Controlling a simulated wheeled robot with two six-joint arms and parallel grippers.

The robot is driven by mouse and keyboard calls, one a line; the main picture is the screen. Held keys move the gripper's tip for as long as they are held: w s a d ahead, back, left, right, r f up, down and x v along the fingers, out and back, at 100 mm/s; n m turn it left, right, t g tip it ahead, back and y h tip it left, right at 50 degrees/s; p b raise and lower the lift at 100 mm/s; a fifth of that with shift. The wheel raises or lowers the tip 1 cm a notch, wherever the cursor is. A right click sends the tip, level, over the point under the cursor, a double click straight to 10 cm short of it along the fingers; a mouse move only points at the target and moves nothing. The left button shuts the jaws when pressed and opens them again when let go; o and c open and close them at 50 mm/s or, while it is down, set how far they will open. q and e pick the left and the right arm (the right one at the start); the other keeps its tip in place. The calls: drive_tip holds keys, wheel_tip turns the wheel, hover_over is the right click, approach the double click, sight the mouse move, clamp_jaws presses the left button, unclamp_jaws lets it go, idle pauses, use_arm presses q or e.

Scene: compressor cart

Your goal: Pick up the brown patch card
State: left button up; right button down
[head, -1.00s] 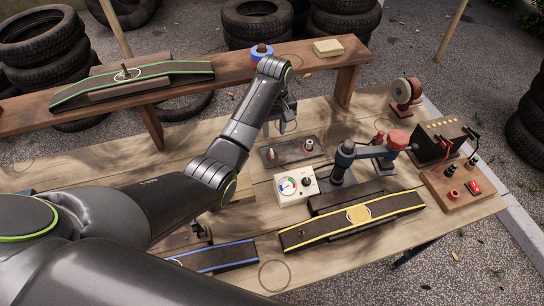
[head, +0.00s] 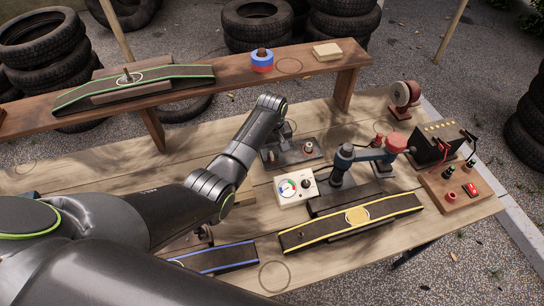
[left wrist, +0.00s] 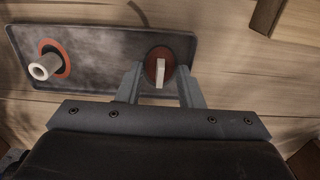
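A brown round patch card (left wrist: 153,72) with a pale upright tab lies on a dark tray (left wrist: 105,55) in the left wrist view. The tray (head: 318,156) also shows in the head view, but my left arm hides the brown card there. My left gripper (left wrist: 160,68) is open, with one finger on each side of the tab. I see a gap on both sides and no clear contact. In the head view the left gripper (head: 287,132) is low over the tray's left part and partly hidden. My right gripper is not in view.
An orange-red ringed piece with a pale peg (left wrist: 42,66) shares the tray. A gauge box (head: 295,187), a blue and red clamp tool (head: 370,154) and a yellow-edged ramp (head: 350,221) stand nearby. A raised wooden beam (head: 220,83) runs behind.

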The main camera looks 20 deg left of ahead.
sight(272, 154)
use_arm(q)
clamp_jaws()
drive_tip(key=shift+r, duration=0.1)
wheel_tip(272, 154, up, 10)
idle(0.6)
